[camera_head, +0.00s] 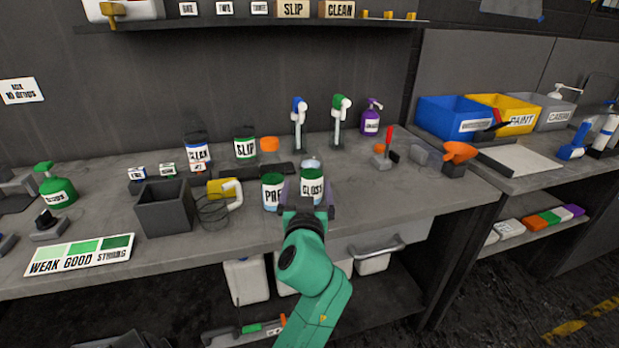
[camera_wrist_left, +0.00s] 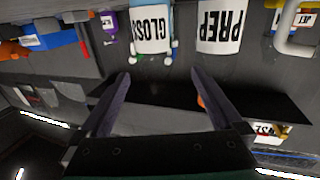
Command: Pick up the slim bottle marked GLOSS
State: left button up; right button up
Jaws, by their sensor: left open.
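The GLOSS bottle (camera_head: 312,187), with a white label and dark green band, stands upright on the grey bench. The PREP bottle (camera_head: 272,192) stands close to its left. My left gripper (camera_head: 307,196) is open and empty at the front of these bottles. In the upside-down left wrist view, the GLOSS bottle (camera_wrist_left: 152,32) and PREP bottle (camera_wrist_left: 219,30) appear beyond the fingertips of the gripper (camera_wrist_left: 163,75). GLOSS lies within the finger gap, while PREP lines up with the right-hand finger. I see no contact. My right gripper is not in view.
A dark open box (camera_head: 164,209) and a yellow-and-white tool (camera_head: 226,191) are left of the bottles. Two upright spray heads (camera_head: 299,112) stand behind. A red-handled tool (camera_head: 386,150) and orange nozzle tool (camera_head: 458,153) are to the right. The bench front right of the gripper is clear.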

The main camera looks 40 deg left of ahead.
aim_at(311, 164)
pick_arm(q)
jog(key=w, duration=0.1)
jog(key=w+a+r, duration=0.1)
jog(key=w+r+p, duration=0.1)
jog(key=shift+w+a, duration=0.2)
jog(key=shift+a, duration=0.05)
jog(key=x, duration=0.2)
jog(key=p+x, duration=0.1)
jog(key=x, duration=0.1)
jog(key=f+x, duration=0.1)
jog(key=x, duration=0.1)
jog(key=shift+a+p, duration=0.15)
jog(key=shift+p, duration=0.15)
jog(key=shift+w, duration=0.1)
jog(key=shift+f, duration=0.1)
jog(key=shift+c, duration=0.3)
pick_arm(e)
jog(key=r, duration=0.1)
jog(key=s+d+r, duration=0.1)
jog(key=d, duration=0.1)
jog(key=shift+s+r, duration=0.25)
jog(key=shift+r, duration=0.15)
pick_arm(q)
jog(key=c, duration=1.4)
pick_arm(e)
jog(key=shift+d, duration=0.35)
